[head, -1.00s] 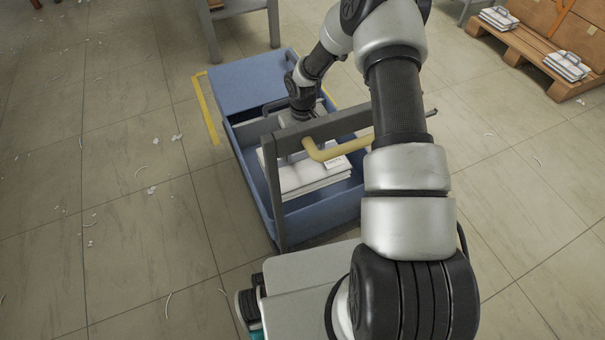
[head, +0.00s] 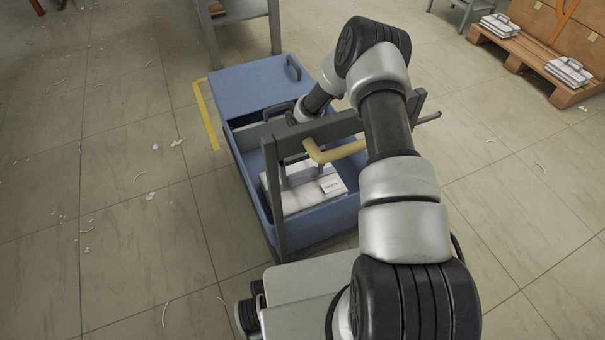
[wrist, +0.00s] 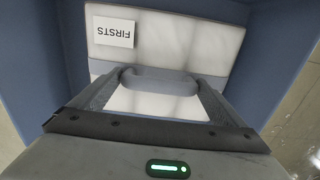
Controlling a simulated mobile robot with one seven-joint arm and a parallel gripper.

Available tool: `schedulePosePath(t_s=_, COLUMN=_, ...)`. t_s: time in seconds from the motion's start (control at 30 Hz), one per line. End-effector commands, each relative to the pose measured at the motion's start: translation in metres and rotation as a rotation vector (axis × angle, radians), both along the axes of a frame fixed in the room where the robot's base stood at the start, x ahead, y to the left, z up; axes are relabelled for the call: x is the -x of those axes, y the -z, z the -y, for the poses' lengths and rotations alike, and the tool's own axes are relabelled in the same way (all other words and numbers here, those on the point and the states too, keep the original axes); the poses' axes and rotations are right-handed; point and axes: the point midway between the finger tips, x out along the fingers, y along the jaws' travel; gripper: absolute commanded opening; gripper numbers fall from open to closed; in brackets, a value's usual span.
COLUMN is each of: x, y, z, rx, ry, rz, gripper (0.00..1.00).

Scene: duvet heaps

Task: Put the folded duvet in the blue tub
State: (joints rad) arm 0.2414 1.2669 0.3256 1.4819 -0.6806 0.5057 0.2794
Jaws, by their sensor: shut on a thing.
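The folded duvet (head: 295,199) is a white, layered block with a grey band and a "FIRSTS" label. It is inside the walls of the blue tub (head: 325,222), at the near end. Whether it rests on the tub's floor is hidden. My gripper (head: 302,172) reaches down behind a grey bar and is shut on the duvet. In the wrist view, my gripper's two fingers (wrist: 158,92) meet the grey band across the duvet (wrist: 170,55). Blue tub walls (wrist: 275,50) show on both sides of it.
A grey frame (head: 274,195) with a yellow handle (head: 335,152) crosses over the tub. A blue lid-like panel (head: 245,88) covers its far end. A pallet (head: 520,50) with more folded duvets stands far right. The floor at left is open, with scraps.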

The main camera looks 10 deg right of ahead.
Motion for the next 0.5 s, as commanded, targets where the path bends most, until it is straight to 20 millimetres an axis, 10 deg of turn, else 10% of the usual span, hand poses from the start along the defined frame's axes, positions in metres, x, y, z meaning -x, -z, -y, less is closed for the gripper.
schedulePosePath(t_s=0.2, x=-0.0002, y=0.0039, z=-0.0002, rx=0.0, ry=0.0, rz=0.0, gripper=0.39)
schedulePosePath(t_s=0.23, x=0.0005, y=0.0032, z=-0.0001, rx=0.0, ry=0.0, rz=-0.001, gripper=0.98)
schedulePosePath(t_s=0.5, x=0.0006, y=0.001, z=-0.0002, rx=-0.001, ry=0.0, rz=-0.001, gripper=1.0)
